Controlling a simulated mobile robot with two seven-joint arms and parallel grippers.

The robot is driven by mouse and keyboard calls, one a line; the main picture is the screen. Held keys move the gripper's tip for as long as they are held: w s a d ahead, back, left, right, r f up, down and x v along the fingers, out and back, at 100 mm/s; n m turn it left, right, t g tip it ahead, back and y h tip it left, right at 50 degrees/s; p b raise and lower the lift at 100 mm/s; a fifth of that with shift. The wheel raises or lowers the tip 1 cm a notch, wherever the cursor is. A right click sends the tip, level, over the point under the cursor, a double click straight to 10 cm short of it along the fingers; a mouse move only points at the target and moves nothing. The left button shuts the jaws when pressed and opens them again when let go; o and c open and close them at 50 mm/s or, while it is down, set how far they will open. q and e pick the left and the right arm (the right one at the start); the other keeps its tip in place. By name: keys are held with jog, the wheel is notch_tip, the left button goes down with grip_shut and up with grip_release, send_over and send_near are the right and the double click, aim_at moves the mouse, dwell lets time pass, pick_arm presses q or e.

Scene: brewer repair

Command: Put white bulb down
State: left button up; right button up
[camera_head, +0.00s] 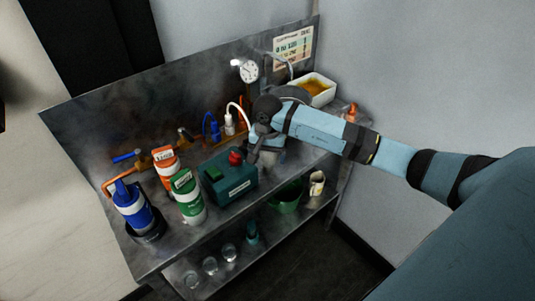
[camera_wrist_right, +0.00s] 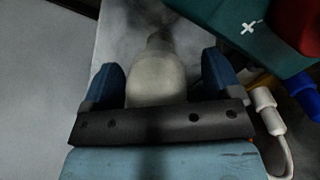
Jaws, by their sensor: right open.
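The white bulb (camera_wrist_right: 155,78) shows in the right wrist view, its wide end near my gripper and its narrow end pointing away. It sits between the two blue fingers of my right gripper (camera_wrist_right: 160,88), which are open on either side of it. I cannot tell whether a finger touches it. In the head view my right gripper (camera_head: 254,152) is low over the metal bench (camera_head: 230,209), just right of the green box with a red knob (camera_head: 230,182). The bulb cannot be made out there. My left gripper is not in view.
The green box also shows close by in the wrist view (camera_wrist_right: 232,30). A white plug with a cable (camera_head: 230,124) stands behind the gripper. Bottles, including a green-and-white one (camera_head: 188,200), stand at the left. A white tray (camera_head: 327,97) is at the back right.

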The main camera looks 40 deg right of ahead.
notch_tip(320, 180, up, 11)
jog(key=shift+r+b, duration=0.2)
jog(key=shift+b, duration=0.45)
jog(key=shift+r, duration=0.45)
